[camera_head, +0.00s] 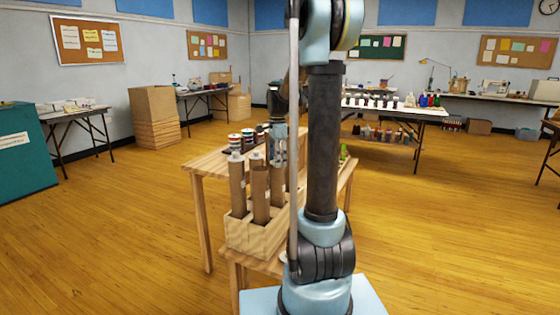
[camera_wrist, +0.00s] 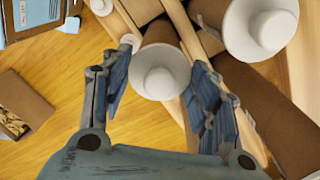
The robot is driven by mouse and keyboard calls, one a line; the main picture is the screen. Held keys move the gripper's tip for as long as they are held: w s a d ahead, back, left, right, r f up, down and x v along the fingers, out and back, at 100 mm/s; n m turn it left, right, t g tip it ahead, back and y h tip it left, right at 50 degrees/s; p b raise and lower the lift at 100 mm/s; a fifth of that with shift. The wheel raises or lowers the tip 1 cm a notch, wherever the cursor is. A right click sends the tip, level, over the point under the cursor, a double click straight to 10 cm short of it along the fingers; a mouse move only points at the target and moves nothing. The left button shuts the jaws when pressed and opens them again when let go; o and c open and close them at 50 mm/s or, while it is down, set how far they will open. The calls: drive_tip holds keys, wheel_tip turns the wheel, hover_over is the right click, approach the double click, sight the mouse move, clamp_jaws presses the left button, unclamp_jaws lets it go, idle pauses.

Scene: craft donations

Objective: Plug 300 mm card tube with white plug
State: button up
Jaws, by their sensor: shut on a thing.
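My gripper (camera_wrist: 160,64) has its two blue fingers on either side of a white plug (camera_wrist: 160,80) with a raised round knob. The plug is at the end of a brown card tube (camera_wrist: 161,32); I cannot tell how deeply it sits. In the head view, brown tubes stand upright in a wooden rack (camera_head: 245,238), and my gripper is above the right-hand one (camera_head: 277,184), partly hidden by my arm. The left tube (camera_head: 237,185) and middle tube (camera_head: 259,190) have white tops. I cannot read any tube length.
Another white plug (camera_wrist: 262,24) caps a wider tube close to the right finger. Jars with coloured lids (camera_head: 235,142) stand on the wooden table behind the rack.

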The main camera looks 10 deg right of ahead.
drive_tip(key=shift+f, duration=0.5)
idle(0.3)
drive_tip(key=o, duration=0.5)
drive_tip(key=shift+c, duration=0.2)
drive_tip(key=shift+r, duration=0.1)
drive_tip(key=shift+w+r, duration=0.15)
drive_tip(key=shift+r, duration=5.2)
